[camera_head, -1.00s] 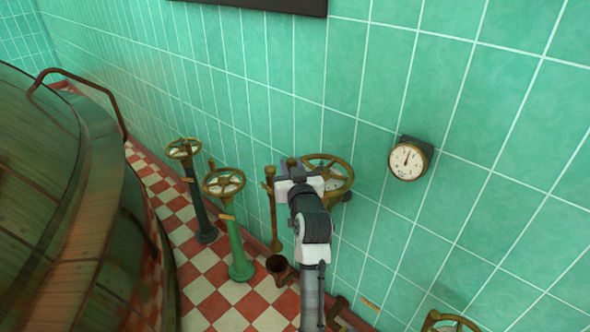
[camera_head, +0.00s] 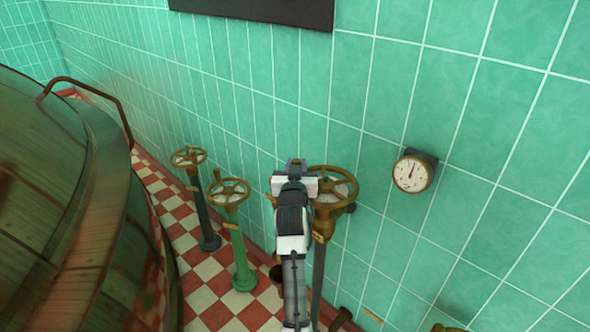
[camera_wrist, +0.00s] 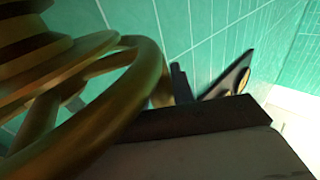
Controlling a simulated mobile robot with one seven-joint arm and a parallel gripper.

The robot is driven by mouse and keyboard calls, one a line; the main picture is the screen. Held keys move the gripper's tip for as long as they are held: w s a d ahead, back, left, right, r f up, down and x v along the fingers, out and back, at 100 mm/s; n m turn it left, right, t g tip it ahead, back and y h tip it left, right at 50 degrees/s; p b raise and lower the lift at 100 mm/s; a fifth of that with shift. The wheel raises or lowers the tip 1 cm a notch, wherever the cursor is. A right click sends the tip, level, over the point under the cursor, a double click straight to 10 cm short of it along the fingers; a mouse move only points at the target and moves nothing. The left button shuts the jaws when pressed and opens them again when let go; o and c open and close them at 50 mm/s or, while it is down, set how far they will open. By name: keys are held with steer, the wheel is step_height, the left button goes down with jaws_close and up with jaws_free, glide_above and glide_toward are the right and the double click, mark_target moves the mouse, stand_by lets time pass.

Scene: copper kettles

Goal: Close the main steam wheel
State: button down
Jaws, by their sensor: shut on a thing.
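A brass handwheel (camera_head: 353,183) stands on a dark post close to the tiled wall, just right of my gripper (camera_head: 297,167) in the head view. My gripper is at the wheel's far left edge, shut on its rim. In the wrist view the wheel rim (camera_wrist: 143,95) curves large from the left, with its spokes and hub beyond. It meets my gripper (camera_wrist: 177,88) by a dark finger at the centre. The contact is partly hidden by the gripper body. I cannot read any label on this wheel.
A wheel on a green post (camera_head: 229,192) and one on a dark post (camera_head: 188,157) stand to the left. A gauge (camera_head: 412,173) hangs on the wall at right. A large vessel (camera_head: 60,200) fills the left. Checkered floor lies between.

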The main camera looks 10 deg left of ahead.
steer(key=shift+w+d+f+m+h+b, duration=0.15)
steer(key=shift+w+m+h+b, duration=0.2)
steer(key=shift+h, duration=0.3)
steer(key=shift+w+d+r+m+h+b, duration=0.1)
steer(key=shift+w+d+m+h+b, duration=0.1)
steer(key=shift+m+h+b, duration=0.35)
steer(key=shift+w+d+f+m+h+b, duration=0.1)
steer(key=shift+w+m+h+b, duration=0.2)
steer(key=shift+h, duration=0.4)
steer(key=shift+w+h, duration=0.1)
steer(key=shift+h, duration=0.2)
steer(key=shift+w+d+m+h+b, duration=0.35)
steer(key=shift+m+h+b, duration=0.25)
steer(key=shift+h+b, duration=0.3)
steer(key=shift+w+d+m+h+b, duration=0.2)
steer(key=shift+d+m+h+b, duration=0.15)
steer(key=shift+m+h+b, duration=0.45)
steer(key=c, duration=1.2)
jaws_free()
steer(key=shift+c, duration=0.2)
steer(key=shift+a, duration=0.15)
steer(key=shift+s+a, duration=0.1)
steer(key=shift+s, duration=0.1)
steer(key=b+v, duration=0.2)
steer(key=v, duration=1.1)
steer(key=shift+s+r+b, duration=0.2)
steer(key=shift+r+b, duration=0.15)
steer(key=shift+b, duration=0.05)
